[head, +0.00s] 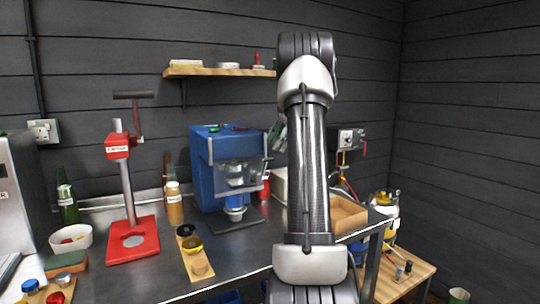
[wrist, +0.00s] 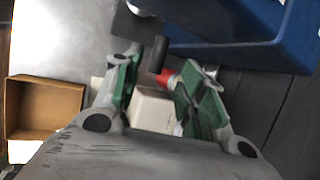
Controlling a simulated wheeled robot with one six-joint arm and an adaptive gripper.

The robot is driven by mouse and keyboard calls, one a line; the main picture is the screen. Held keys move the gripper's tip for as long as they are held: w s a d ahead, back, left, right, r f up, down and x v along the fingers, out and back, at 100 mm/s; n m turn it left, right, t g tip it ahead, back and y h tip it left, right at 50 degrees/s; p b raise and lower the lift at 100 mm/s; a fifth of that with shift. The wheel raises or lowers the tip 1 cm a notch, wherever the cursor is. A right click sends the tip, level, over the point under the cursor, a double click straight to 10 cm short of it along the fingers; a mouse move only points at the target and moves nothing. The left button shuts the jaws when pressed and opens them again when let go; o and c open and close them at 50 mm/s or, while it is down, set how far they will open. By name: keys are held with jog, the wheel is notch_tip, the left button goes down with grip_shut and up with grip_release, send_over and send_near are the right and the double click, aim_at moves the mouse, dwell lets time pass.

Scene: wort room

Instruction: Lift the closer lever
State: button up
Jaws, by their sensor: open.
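The blue machine (head: 205,172) stands on the steel bench, with a clear-fronted chamber and a metal lever (head: 266,158) at its right side. In the wrist view its blue body (wrist: 285,45) fills the upper right. A black cylindrical grip (wrist: 157,53), seemingly the lever's handle, shows near the open fingertips; I cannot tell whether it lies between them or beyond. My gripper (wrist: 157,72), with green pads, is open and appears empty. In the head view my gripper (head: 276,134) is mostly hidden behind my arm, close to the machine's right side.
A red bench press (head: 127,190) with a black T-handle stands left. A small red object (wrist: 166,77) shows beyond the fingers. An open cardboard box (head: 346,213) sits right of my arm; it also shows in the wrist view (wrist: 45,108). A shelf (head: 218,72) hangs above.

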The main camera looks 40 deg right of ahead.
jog(key=v, duration=0.4)
dwell(0.5)
jog(key=s+a+f+n+g+h, duration=0.1)
jog(key=s+f+n, duration=0.35)
jog(key=f, duration=0.25)
jog(key=s+a+f+n+h, duration=0.1)
jog(key=s+a+n, duration=0.4)
jog(key=a, duration=0.5)
jog(key=s+a+f+n, duration=0.1)
jog(key=s+a+n, duration=0.4)
jog(key=s+a, duration=0.4)
jog(key=s+a+f+n+t+h, duration=0.1)
jog(key=s+a+n, duration=0.4)
jog(key=a, duration=0.7)
jog(key=shift+s+a+h, duration=0.15)
jog(key=shift+s+h, duration=0.15)
jog(key=shift+s, duration=0.6)
